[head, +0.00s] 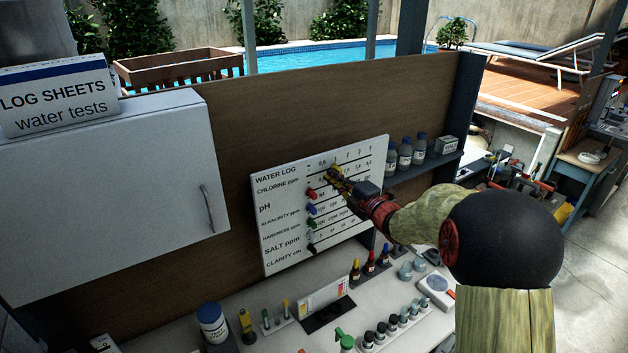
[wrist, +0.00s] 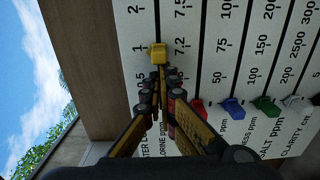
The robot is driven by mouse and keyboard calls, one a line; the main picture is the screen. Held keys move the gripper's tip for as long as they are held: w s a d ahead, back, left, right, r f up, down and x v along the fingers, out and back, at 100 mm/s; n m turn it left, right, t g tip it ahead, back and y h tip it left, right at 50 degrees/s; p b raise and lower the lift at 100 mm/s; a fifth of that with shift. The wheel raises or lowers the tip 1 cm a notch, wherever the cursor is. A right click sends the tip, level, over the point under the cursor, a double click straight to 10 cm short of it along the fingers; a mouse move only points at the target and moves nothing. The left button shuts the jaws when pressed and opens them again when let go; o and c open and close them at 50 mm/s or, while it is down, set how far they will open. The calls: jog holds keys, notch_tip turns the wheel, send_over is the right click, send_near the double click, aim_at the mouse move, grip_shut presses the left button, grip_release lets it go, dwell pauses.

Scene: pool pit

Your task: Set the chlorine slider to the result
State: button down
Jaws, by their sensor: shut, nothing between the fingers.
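The white water log board (head: 275,245) stands upright against the brown panel, with a labelled scale per row. The yellow chlorine slider (wrist: 157,52) sits beside the 1 mark in the wrist view, where the board appears turned sideways. My gripper (wrist: 159,78) is shut and empty, its fingertips on the chlorine row just below the slider, on the lower-number side. I cannot tell whether they touch it. In the head view my gripper (head: 335,172) is at the upper part of the board and partly covers the chlorine row.
The red slider (wrist: 197,107), blue slider (wrist: 233,106) and green slider (wrist: 266,105) sit near the low ends of neighbouring rows. On the counter below stand a test card (head: 322,296), bottles and vials. A shelf with bottles (head: 404,155) is right of the board; a white cabinet (head: 110,190) is left.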

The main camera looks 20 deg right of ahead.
jog(key=shift+s+a+b, duration=0.25)
jog(key=shift+a+b, duration=0.5)
jog(key=shift+b, duration=0.05)
jog(key=b+v, duration=0.2)
jog(key=v, duration=0.5)
dwell(0.3)
